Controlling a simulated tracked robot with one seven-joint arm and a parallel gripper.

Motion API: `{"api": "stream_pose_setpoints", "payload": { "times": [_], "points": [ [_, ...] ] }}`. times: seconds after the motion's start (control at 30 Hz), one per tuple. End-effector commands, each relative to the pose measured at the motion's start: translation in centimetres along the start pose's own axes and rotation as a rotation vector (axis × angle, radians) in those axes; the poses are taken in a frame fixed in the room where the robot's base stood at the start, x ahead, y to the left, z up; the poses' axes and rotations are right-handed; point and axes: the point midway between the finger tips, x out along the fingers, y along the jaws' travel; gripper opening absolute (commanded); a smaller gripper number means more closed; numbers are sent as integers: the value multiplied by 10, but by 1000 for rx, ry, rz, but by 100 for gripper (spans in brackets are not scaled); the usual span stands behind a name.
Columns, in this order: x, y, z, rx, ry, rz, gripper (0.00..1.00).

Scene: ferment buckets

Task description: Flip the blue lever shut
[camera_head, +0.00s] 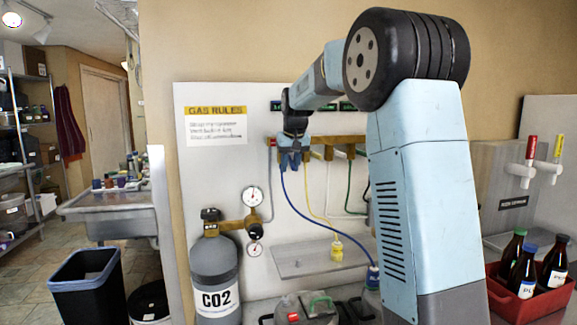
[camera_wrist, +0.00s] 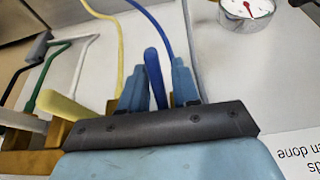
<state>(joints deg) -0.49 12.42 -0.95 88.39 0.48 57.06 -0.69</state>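The blue lever (camera_wrist: 155,78) shows in the wrist view as a dark blue bar between the two light blue fingers of my gripper (camera_wrist: 158,84). Small gaps show between the lever and the fingers, so my gripper looks open around or just above it; depth is hard to tell. The lever's base is hidden behind my gripper's dark edge. In the head view my gripper (camera_head: 290,160) is at the left end of the brass manifold (camera_head: 346,141) on the white wall panel, and it mostly hides the lever there.
A yellow lever (camera_wrist: 65,108) and a white lever (camera_wrist: 22,121) stand beside it on the manifold. Blue, yellow, white and green hoses hang below. A pressure gauge (camera_head: 253,196) and a CO2 cylinder (camera_head: 215,270) are lower left. A red crate (camera_head: 530,303) with bottles is at right.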

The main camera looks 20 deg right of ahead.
Motion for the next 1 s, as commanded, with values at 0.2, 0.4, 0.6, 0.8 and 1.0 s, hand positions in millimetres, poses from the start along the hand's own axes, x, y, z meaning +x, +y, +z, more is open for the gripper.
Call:
{"api": "stream_pose_setpoints", "payload": {
  "times": [0.2,0.4,0.6,0.8,1.0],
  "points": [
    [0,2,1,3,-2,1,38],
    [-5,2,1,3,-2,1,38],
    [-33,2,1,2,-1,1,38],
    [-73,3,0,4,0,2,38],
    [-109,3,0,4,0,2,38]
  ]
}}
